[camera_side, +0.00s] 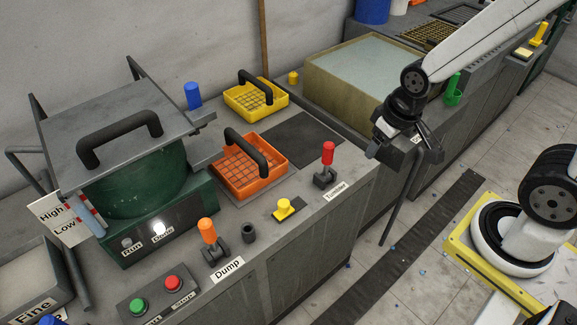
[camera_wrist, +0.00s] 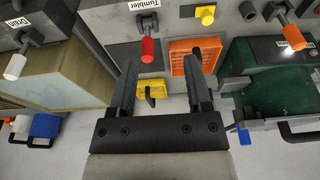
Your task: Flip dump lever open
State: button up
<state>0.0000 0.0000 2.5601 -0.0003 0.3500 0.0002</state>
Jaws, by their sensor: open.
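The Dump lever (camera_side: 207,231) has an orange grip on a dark hinged base, behind the "Dump" label (camera_side: 227,268) at the bench's front edge. Its grip stands up, leaning slightly left in the side view. In the wrist view the orange lever (camera_wrist: 293,37) is at the upper right, far to the side of the jaws. My gripper (camera_side: 393,146) hangs right of the bench and the red Tumbler lever, well apart from the Dump lever. In the wrist view my gripper (camera_wrist: 161,70) is open, with nothing between its two fingers.
The red Tumbler lever (camera_side: 328,154) and yellow knob (camera_side: 285,208) lie between my gripper and the Dump lever. Left are the green machine (camera_side: 150,185) and green and red buttons (camera_side: 173,284). Orange (camera_side: 233,186) and yellow (camera_side: 246,109) baskets sit behind.

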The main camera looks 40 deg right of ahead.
jog(key=shift+w, duration=0.2)
jog(key=c, duration=0.7)
jog(key=shift+w+f, duration=0.1)
jog(key=shift+w, duration=0.25)
grip_shut()
jog(key=w+a+f+m+t+y, duration=0.2)
jog(key=w+a+f+t, duration=0.25)
jog(key=w, duration=0.55)
jog(key=w+a+f+m+t+y, duration=0.1)
jog(key=w+a+f+t+y, duration=0.25)
jog(key=w, duration=0.65)
jog(key=s+a+f+m+y, duration=0.3)
jog(key=a+f+y, duration=0.6)
jog(key=a, duration=0.4)
jog(key=shift+s+a+f+m+g, duration=0.2)
jog(key=shift+s+f+m+g, duration=0.15)
jog(key=shift+f, duration=0.25)
jog(key=shift+y, duration=0.25)
